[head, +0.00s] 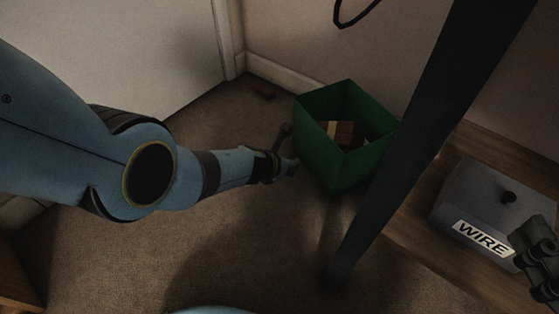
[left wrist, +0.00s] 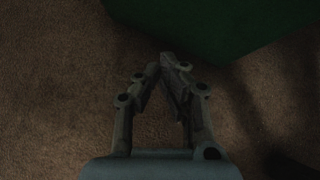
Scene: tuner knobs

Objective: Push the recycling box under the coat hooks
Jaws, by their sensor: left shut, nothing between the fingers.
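The recycling box is a green open-topped box (head: 325,160) standing on the carpet near the wall, with brown and pale items inside. Its dark green side also shows at the top of the left wrist view (left wrist: 225,25). My left gripper (head: 291,166) is low, just left of the box, with its fingertips close against its side; I cannot tell whether they touch. In the left wrist view the gripper (left wrist: 167,64) is shut and empty. My right gripper (head: 540,256) is partly cut off at the right edge, so its state is unclear. No coat hooks can be clearly made out.
A dark slanted post (head: 415,135) crosses in front of the box's right side. A grey case labelled WIRE (head: 490,205) sits on a wooden surface (head: 405,215) at right. Carpet (head: 245,235) is clear in front.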

